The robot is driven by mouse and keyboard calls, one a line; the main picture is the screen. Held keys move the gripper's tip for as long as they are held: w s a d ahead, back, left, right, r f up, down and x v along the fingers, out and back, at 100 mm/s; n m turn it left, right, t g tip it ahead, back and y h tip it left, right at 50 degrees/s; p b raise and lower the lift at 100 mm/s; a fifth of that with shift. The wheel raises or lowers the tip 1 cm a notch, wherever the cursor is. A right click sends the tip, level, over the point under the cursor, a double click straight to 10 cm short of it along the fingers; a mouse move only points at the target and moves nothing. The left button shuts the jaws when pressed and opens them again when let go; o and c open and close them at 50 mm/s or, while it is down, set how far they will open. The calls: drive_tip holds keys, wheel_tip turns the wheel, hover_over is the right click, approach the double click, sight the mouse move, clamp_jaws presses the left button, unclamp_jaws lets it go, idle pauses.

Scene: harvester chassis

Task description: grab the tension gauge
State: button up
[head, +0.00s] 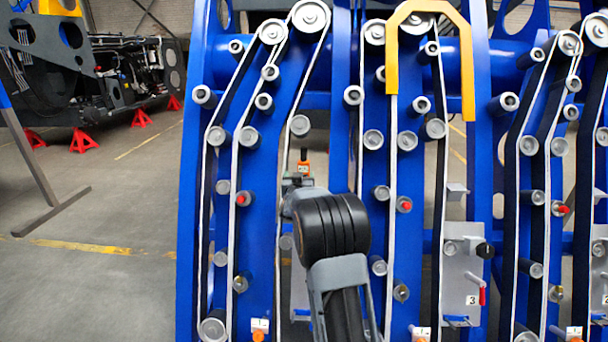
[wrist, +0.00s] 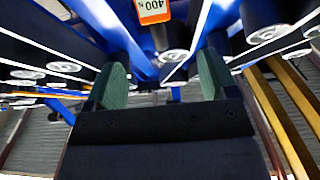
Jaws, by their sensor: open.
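The tension gauge (head: 303,168) is a small orange block with a dark top, seen in the head view just above the end of my arm. In the wrist view the gauge (wrist: 153,10) shows as an orange face with a white label reading "400 N", cut off by the top edge. My gripper (wrist: 162,78) is open, with two green-padded fingers apart and nothing between them. The gauge appears past the fingertips, roughly centred between them. In the head view my gripper is mostly hidden by my arm.
Blue chassis plates (head: 340,100) carry several grey rollers (head: 301,125) and belts around the gauge. A yellow bracket (head: 432,12) stands at upper right. A plate marked 3 (head: 461,275) is at right. Open floor (head: 95,270) lies at left.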

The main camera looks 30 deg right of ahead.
sight(304, 163)
drive_tip(key=shift+s+d+p+x, duration=0.1)
drive_tip(key=shift+p+x, duration=0.3)
drive_tip(key=shift+x, duration=1.8)
drive_tip(key=shift+s+d+p+x, duration=0.15)
drive_tip(key=shift+p+x, duration=0.3)
drive_tip(key=shift+x, duration=1.75)
drive_tip(key=shift+d+p+x, duration=0.1)
drive_tip(key=shift+p+x, duration=0.3)
drive_tip(key=shift+x, duration=1.8)
drive_tip(key=shift+c, duration=0.4)
drive_tip(key=c, duration=1.1)
drive_tip(key=shift+r, duration=0.15)
drive_tip(key=shift+c, duration=0.6)
drive_tip(key=shift+r, duration=0.1)
